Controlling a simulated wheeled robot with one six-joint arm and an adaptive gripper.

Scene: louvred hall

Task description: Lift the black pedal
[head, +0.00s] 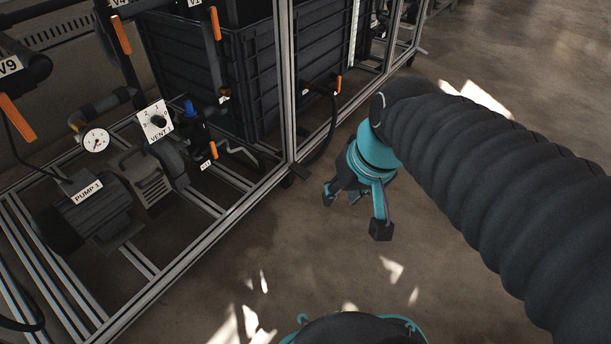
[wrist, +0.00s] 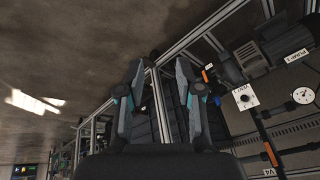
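My gripper (head: 355,212) hangs over the bare floor to the right of the rack's corner post in the head view. Its teal and black fingers are spread apart with nothing between them. In the wrist view my gripper (wrist: 159,72) also shows two separate fingers, with the rack and floor beyond. I cannot make out the black pedal for certain in either view. A small dark piece (head: 299,171) sits at the foot of the corner post, and I cannot tell whether it is a pedal or a rack foot.
A metal-framed rack (head: 214,229) fills the left, holding a pump (head: 97,209), a pressure gauge (head: 96,140), a vent dial (head: 155,121) and black crates (head: 255,75). Orange-handled valves (head: 121,35) stick out. The concrete floor (head: 480,75) is clear to the right, with patches of sunlight.

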